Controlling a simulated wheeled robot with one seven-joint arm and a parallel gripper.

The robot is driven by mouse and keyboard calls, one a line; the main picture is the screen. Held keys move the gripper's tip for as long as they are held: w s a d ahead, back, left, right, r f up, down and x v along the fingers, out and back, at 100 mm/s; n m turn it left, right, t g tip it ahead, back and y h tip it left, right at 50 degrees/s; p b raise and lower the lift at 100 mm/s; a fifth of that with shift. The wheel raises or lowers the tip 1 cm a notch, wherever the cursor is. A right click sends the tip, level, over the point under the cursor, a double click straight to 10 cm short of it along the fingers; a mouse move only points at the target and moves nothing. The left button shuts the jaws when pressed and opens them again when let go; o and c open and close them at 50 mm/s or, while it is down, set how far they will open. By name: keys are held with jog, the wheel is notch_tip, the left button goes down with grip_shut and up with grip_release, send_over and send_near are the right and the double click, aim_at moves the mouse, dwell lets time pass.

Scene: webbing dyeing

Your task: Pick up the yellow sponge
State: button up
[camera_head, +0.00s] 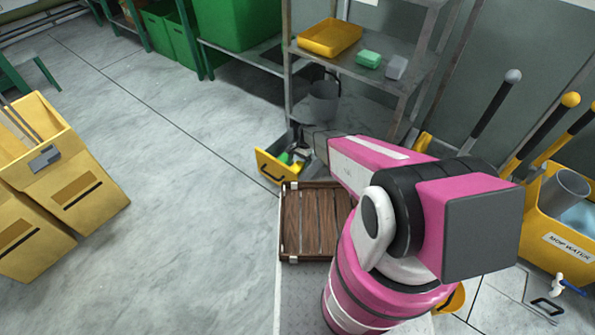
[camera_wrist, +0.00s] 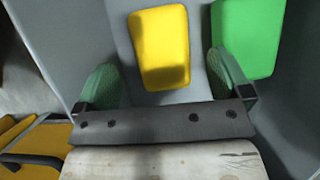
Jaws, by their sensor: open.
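The yellow sponge (camera_wrist: 160,40) lies on a grey surface in the wrist view, in the upper middle. My gripper (camera_wrist: 162,62) is open, with a green pad on either side of the sponge's lower part. There is a gap between each pad and the sponge, and nothing is held. How far the pads are above the surface is hard to tell. In the head view my gripper reaches to the open drawer with a yellow front (camera_head: 275,171); I cannot make out the sponge there.
A green block (camera_wrist: 250,38) lies right of the sponge, close to the right finger. Grey walls flank the sponge. A shelf above the drawer holds a yellow tray (camera_head: 330,37), a green block (camera_head: 368,59) and a grey block (camera_head: 396,67). A wooden slatted crate (camera_head: 315,222) stands in front.

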aim_at(297, 167)
jog(key=shift+x, duration=2.35)
jog(key=shift+f, duration=0.25)
jog(key=c, duration=1)
